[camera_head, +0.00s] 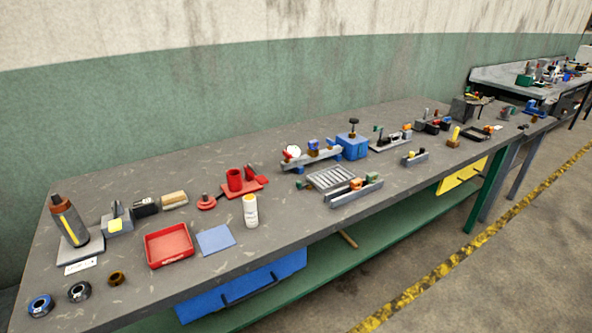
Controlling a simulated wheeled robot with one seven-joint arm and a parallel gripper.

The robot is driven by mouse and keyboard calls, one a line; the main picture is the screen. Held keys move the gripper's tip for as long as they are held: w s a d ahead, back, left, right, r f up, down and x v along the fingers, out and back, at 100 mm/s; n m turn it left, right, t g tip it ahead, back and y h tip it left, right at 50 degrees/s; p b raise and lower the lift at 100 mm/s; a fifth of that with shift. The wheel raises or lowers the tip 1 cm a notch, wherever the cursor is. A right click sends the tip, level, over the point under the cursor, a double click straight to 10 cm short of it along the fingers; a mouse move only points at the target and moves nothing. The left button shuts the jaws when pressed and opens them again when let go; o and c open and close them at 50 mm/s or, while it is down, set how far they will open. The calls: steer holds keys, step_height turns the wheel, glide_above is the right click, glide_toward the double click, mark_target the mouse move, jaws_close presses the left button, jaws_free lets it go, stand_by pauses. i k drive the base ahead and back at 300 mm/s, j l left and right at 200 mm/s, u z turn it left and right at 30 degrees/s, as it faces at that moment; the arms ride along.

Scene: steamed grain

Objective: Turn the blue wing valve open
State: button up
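A grey pipe-like fixture (308,161) stands near the back middle of the long workbench, with a white round gauge-like disc (292,151) on its left part. A small blue piece (313,144) sits on top of it and looks like the blue wing valve. Another small piece with blue and orange on it stands just to its right. They are too small to tell the wing's angle. My gripper is not in view.
A blue box (352,148) with a dark knob stands just right of the fixture. A slatted grey tray (330,178) and a grey rail (356,193) with small coloured parts lie in front. A white bottle (250,211), a red holder (236,180) and a red tray (169,246) are left.

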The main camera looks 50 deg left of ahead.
mark_target(331, 142)
steer(key=u, duration=1.5)
